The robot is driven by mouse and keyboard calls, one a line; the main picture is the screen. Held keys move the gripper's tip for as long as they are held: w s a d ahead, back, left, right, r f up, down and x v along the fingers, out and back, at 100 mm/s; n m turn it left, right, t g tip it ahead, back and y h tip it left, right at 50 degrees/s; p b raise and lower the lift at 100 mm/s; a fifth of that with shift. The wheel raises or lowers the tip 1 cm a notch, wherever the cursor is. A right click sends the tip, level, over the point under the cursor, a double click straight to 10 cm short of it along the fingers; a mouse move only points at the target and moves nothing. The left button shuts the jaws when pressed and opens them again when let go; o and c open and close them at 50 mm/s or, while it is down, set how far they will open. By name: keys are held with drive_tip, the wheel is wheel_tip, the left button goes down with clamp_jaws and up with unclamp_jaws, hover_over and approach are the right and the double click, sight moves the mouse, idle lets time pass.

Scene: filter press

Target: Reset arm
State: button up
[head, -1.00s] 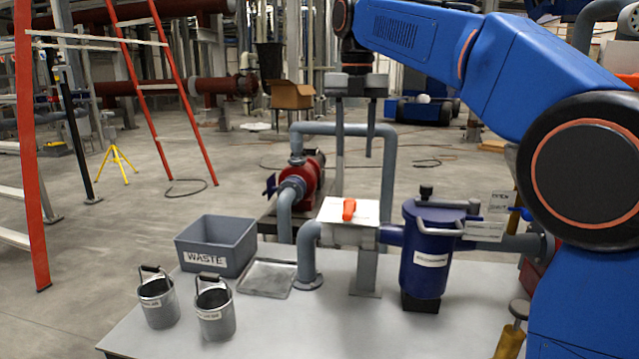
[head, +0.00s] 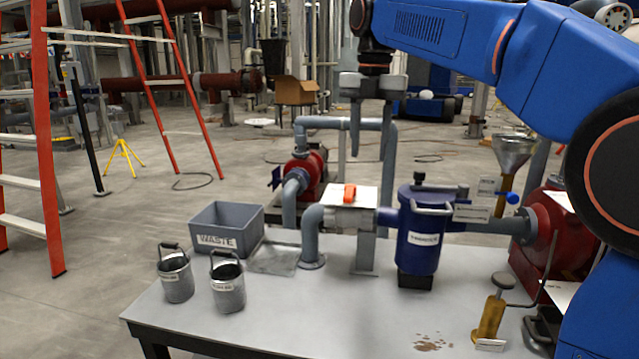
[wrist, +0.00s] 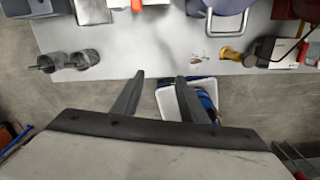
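My gripper (head: 371,155) hangs from my blue arm with its fingers pointing down, in front of the grey pipe in the head view. In the wrist view, its two dark fingers (wrist: 159,78) stand apart with nothing between them. It is open and empty. The arm is raised and bent, reaching in from the right. The grey table (head: 330,320) stands below and appears beyond the fingertips in the wrist view.
On the table stand a grey WASTE bin (head: 226,240), two buckets (head: 176,278), a blue filter housing (head: 420,245) and a yellow-handled tool (head: 490,315). A brown spill (head: 433,342) lies near the front. A red ladder (head: 45,160) stands left. Floor between is open.

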drive_tip(key=s+d+f+m+t, duration=0.2)
drive_tip(key=s+d+f+m, duration=1)
drive_tip(key=s+m, duration=0.3)
drive_tip(key=s+d+f+m+t, duration=0.1)
drive_tip(key=s+d+f+m, duration=0.2)
drive_tip(key=s+f+m, duration=0.4)
drive_tip(key=s+d+f+m+t, duration=0.1)
drive_tip(key=s+d+f+m, duration=0.2)
drive_tip(key=s+f+m, duration=0.4)
wheel_tip(320, 180, down, 6)
drive_tip(key=m, duration=0.2)
drive_tip(key=shift+s+d+m, duration=0.15)
drive_tip(key=shift+s+m, duration=0.15)
drive_tip(key=shift+s, duration=0.05)
drive_tip(key=shift+r, duration=0.1)
drive_tip(key=shift+c, duration=0.6)
